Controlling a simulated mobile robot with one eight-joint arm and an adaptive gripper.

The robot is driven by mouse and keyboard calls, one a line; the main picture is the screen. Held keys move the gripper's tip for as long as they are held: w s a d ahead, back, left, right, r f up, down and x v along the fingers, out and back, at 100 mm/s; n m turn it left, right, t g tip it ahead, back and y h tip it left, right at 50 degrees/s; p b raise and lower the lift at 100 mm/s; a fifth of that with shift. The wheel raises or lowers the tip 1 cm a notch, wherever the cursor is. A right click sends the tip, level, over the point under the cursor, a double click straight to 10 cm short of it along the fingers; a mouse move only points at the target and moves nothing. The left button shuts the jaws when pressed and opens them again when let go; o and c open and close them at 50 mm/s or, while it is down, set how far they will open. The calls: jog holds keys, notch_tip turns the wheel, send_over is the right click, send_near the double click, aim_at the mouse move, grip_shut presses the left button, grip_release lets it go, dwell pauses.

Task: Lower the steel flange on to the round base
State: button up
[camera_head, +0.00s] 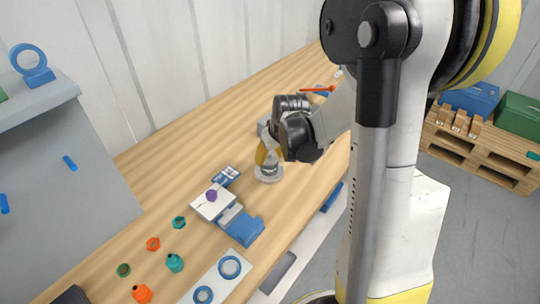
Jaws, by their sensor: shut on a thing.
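My gripper (267,161) points down over the wooden bench, near the middle of the view. It is shut on a small grey steel piece, the steel flange (268,170), which is partly hidden by the fingers. A pale round disc, seemingly the round base (269,179), shows right under the flange at bench level. The flange looks upright and close above or on this disc; I cannot tell whether they touch.
A blue vise-like fixture (245,229) with a pale block and purple knob stands left of the gripper. Several green and orange fittings (174,263) lie nearer. A white plate with blue rings (222,280) is at the front edge.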

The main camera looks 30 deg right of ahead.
jog(key=o, duration=1.4)
jog(key=shift+r, duration=0.1)
jog(key=v, duration=1.2)
